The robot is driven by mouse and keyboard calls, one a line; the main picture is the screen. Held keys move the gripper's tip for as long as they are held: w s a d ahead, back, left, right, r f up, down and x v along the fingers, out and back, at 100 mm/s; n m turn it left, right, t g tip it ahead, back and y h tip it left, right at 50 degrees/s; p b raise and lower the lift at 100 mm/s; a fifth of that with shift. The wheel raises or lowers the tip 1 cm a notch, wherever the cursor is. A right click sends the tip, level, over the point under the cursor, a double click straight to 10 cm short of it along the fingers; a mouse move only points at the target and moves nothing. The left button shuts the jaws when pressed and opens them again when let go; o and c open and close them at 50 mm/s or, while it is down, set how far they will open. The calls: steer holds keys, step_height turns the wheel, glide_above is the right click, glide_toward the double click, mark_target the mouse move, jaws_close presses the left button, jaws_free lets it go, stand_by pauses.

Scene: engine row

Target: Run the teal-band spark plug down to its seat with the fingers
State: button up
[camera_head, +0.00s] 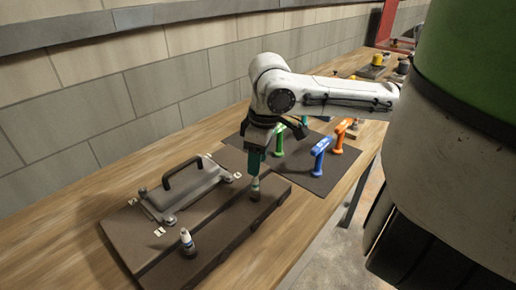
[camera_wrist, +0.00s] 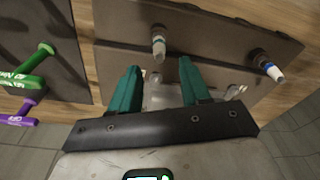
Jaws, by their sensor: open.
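The teal-band spark plug (camera_head: 255,187) stands upright in the dark engine block (camera_head: 218,240), with its white body above the hole. It also shows in the wrist view (camera_wrist: 158,42), where the band looks dull greenish. My gripper (camera_head: 254,171) is directly above it, pointing down. In the wrist view my two teal fingers (camera_wrist: 158,66) are spread apart and empty, with the plug lined up between and just beyond their tips. I cannot tell whether the tips overlap the plug's top.
A second plug with a blue band (camera_head: 186,238) stands nearer on the block. A grey cover with a black handle (camera_head: 184,176) lies left of my gripper. A dark mat (camera_head: 312,181) behind holds green (camera_head: 279,138), blue (camera_head: 319,155) and orange (camera_head: 342,135) handled tools.

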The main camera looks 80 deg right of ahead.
mark_target(254, 180)
steer(key=f, duration=0.5)
steer(key=w+f, duration=0.1)
steer(key=f, duration=0.1)
steer(key=shift+d+f, duration=0.1)
steer(key=shift+f, duration=0.15)
steer(key=shift+c, duration=0.4)
jaws_close()
steer(key=m+p, duration=0.1)
steer(key=m, duration=0.3)
steer(key=shift+r, duration=0.1)
steer(key=m+p, duration=0.2)
steer(key=m, duration=0.2)
steer(key=shift+m+h, duration=0.3)
steer(key=shift+h, duration=0.1)
steer(key=m+g+p, duration=0.1)
steer(key=m+p, duration=0.1)
steer(key=m, duration=0.3)
steer(key=shift+s+m+p, duration=0.1)
steer(key=shift+m+p, duration=0.3)
steer(key=shift+s+m+g+p, duration=0.1)
steer(key=shift+m+g+p, duration=0.25)
steer(key=shift+m, duration=1.05)
